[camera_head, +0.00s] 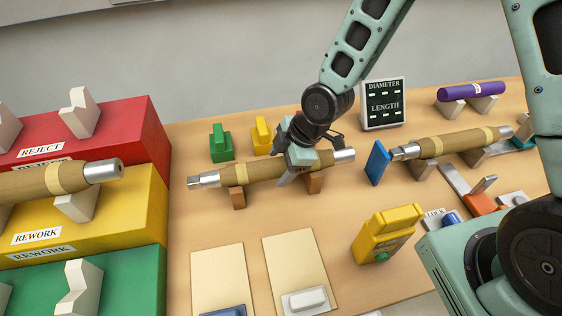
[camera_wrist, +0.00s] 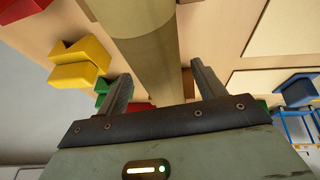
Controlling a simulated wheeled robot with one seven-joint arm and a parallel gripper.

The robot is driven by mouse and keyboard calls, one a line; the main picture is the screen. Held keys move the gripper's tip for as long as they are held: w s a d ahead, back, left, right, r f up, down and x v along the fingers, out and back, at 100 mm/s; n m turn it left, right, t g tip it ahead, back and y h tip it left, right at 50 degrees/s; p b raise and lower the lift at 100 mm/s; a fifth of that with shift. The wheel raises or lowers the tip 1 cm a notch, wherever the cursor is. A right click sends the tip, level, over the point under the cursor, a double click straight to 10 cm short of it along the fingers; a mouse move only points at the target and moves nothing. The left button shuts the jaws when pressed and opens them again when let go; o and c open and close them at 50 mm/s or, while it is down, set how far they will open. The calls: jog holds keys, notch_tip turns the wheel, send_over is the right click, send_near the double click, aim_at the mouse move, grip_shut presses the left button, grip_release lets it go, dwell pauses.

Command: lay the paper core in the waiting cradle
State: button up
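A brown paper core (camera_head: 262,168) with silver ends and a pale band lies across two orange-brown cradle blocks (camera_head: 237,198) in the middle of the table. My gripper (camera_head: 297,172) is down over its right part. In the wrist view the core (camera_wrist: 155,55) runs between the two fingers (camera_wrist: 162,88), with a visible gap on the left finger's side, so the gripper looks open. A second similar core (camera_head: 450,142) rests on pale brown blocks at the right. A third core (camera_head: 60,182) lies on the yellow rework stand at the left.
Red reject (camera_head: 110,125), yellow rework (camera_head: 130,215) and green (camera_head: 130,285) stands fill the left. A diameter and length display (camera_head: 383,104), a purple roll (camera_head: 470,91), a blue plate (camera_head: 377,162) and a yellow device (camera_head: 388,232) stand right. Green (camera_head: 220,143) and yellow (camera_head: 262,136) blocks stand behind the middle core.

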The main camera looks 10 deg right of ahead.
jog(key=p+v, duration=0.3)
jog(key=v, duration=1.4)
jog(key=shift+r+p, duration=0.15)
jog(key=shift+p, duration=0.2)
jog(key=shift+d, duration=0.15)
jog(key=s+a+m+g+h+b, duration=0.1)
jog(key=s+m+h+b, duration=0.1)
jog(key=s+m, duration=0.3)
jog(key=s+a+m+h+b, duration=0.1)
jog(key=s+m+b, duration=0.2)
jog(key=s, duration=0.9)
jog(key=m, duration=0.2)
jog(key=shift+a+r+m+g+h+b, duration=0.25)
jog(key=shift+a+m+g+h+b, duration=0.05)
jog(key=shift+a+g+h+b, duration=0.1)
